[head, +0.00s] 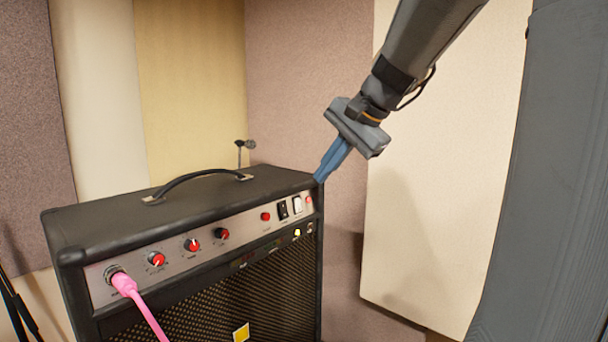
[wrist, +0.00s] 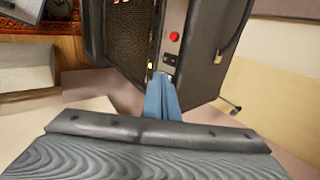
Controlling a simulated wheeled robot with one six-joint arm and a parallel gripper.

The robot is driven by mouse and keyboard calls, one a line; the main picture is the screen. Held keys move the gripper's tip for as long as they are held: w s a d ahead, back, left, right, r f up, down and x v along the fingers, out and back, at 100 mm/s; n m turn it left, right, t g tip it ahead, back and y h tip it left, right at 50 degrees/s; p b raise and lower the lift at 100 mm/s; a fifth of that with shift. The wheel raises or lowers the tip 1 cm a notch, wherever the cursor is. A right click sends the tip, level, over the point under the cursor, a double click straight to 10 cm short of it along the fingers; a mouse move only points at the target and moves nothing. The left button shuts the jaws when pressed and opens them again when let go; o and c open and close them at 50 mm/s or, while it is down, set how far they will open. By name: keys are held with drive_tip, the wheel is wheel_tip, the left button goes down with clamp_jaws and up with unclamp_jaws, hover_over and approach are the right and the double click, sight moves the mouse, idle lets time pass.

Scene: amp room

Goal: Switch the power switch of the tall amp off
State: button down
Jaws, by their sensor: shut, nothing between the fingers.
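The black tall amp (head: 185,255) stands at the left and centre of the head view, its silver control panel along the upper front. Near the panel's right end are a black rocker switch (head: 283,210) and a white rocker switch (head: 297,205), with a small red light (head: 308,200) beside them. I cannot read which is labelled power. My gripper (head: 319,179) is shut and empty, its blue fingers pointing down at the amp's top right corner, close to the switches. In the wrist view the fingertips (wrist: 160,76) overlap the panel end and partly hide the switches; contact cannot be told.
A pink cable (head: 135,298) is plugged into the panel's left end. A carrying handle (head: 198,183) arches over the amp's top. Padded wall panels (head: 435,215) stand behind and to the right. The space right of the amp is free.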

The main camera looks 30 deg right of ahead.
drive_tip(key=f+b, duration=0.1)
drive_tip(key=b, duration=0.1)
drive_tip(key=shift+s+d+f+b, duration=0.1)
drive_tip(key=shift+d+f+b, duration=0.05)
drive_tip(key=shift+b, duration=0.15)
idle(0.3)
drive_tip(key=p, duration=0.2)
approach(287, 216)
wheel_tip(287, 216, down, 4)
drive_tip(key=w, duration=0.1)
drive_tip(key=w+a+p, duration=0.1)
drive_tip(key=w, duration=0.1)
drive_tip(key=shift+a+f, duration=0.2)
